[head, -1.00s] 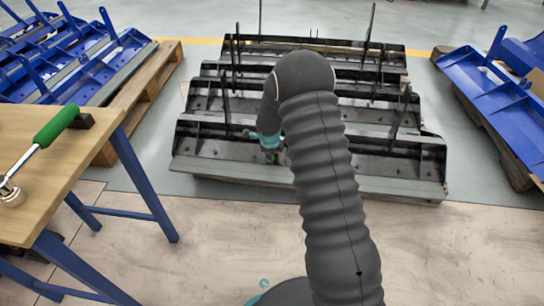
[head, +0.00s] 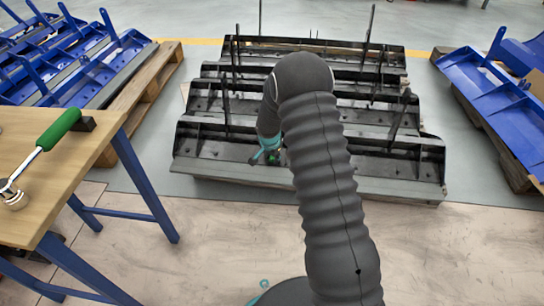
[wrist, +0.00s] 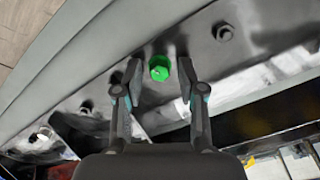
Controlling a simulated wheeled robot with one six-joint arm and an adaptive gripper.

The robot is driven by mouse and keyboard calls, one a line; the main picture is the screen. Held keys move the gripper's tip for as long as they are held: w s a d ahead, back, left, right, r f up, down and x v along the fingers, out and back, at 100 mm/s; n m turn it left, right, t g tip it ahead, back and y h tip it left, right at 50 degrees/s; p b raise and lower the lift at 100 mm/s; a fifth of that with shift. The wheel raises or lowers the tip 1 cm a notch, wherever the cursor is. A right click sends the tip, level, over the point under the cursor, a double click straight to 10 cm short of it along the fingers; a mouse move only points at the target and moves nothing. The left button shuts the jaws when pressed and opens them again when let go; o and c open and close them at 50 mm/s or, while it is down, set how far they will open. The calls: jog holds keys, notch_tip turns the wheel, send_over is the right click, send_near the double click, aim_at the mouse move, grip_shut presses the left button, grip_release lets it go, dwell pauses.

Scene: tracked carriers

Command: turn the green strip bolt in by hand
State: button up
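The green strip bolt (wrist: 159,68) sits in the dark metal strip in the wrist view, its round head facing the camera. My gripper (wrist: 158,70) is open, with one fingertip to the left and one to the right of the bolt head. Gaps show on both sides, so the fingers do not appear to touch it. How deep the bolt sits cannot be told. In the head view my gripper (head: 264,157) is at the front strip of the black carrier (head: 350,184), with part of it hidden behind my arm.
A green-handled wrench (head: 50,140) lies on the wooden table (head: 85,150) at left. Blue carriers (head: 490,85) stand on pallets at both sides. Thin upright posts rise from the black carrier.

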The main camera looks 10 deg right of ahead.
jog(key=shift+n, duration=1.2)
jog(key=n+p, duration=0.2)
jog(key=n, duration=0.2)
jog(key=shift+r, duration=0.2)
jog(key=n+p, duration=0.1)
jog(key=n, duration=0.2)
jog(key=shift+p, duration=0.4)
jog(key=shift+f+n+p, duration=0.2)
jog(key=shift+n+p, duration=0.1)
jog(key=shift+n, duration=0.9)
jog(key=shift+f+b, duration=0.1)
jog(key=shift+b, duration=0.3)
